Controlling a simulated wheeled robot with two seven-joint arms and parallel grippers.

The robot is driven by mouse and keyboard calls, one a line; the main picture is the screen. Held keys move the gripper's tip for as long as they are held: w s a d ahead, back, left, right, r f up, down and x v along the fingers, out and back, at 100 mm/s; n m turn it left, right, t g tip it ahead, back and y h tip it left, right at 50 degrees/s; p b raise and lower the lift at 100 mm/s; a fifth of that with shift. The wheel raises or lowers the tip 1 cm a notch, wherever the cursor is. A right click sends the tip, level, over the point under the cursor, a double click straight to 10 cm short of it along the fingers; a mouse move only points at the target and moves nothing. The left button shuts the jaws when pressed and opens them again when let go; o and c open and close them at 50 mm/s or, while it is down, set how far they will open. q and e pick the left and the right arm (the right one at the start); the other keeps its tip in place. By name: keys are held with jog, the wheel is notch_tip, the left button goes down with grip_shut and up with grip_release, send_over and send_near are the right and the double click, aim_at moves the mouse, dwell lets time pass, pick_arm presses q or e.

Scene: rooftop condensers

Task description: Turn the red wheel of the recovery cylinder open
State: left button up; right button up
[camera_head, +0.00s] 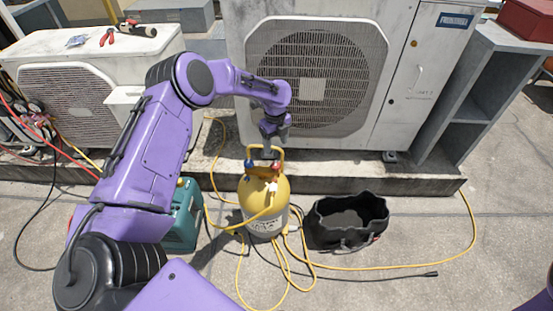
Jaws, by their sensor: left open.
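The recovery cylinder (258,206) stands upright on the roof floor, with a yellow top, a grey lower part and a yellow handle frame. The red wheel (276,164) is small and sits at the right of its top, inside the handle. A blue wheel (248,164) sits at the left of the top. My left gripper (276,142) is open and points down just above the cylinder's handle, over the red wheel and apart from it as far as I can see. Its fingers look small and dark. My right gripper is not in the picture.
Yellow hoses (303,262) loop around the cylinder's foot. A black open tool bag (345,222) stands to its right and a green machine (184,218) to its left, partly behind my arm. A large condenser (408,90) stands behind on a concrete ledge (350,178).

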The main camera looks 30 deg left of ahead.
aim_at(276, 164)
pick_arm(q)
notch_tip(276, 164, down, 10)
jog(key=shift+f+b, duration=0.2)
jog(key=shift+b, duration=0.45)
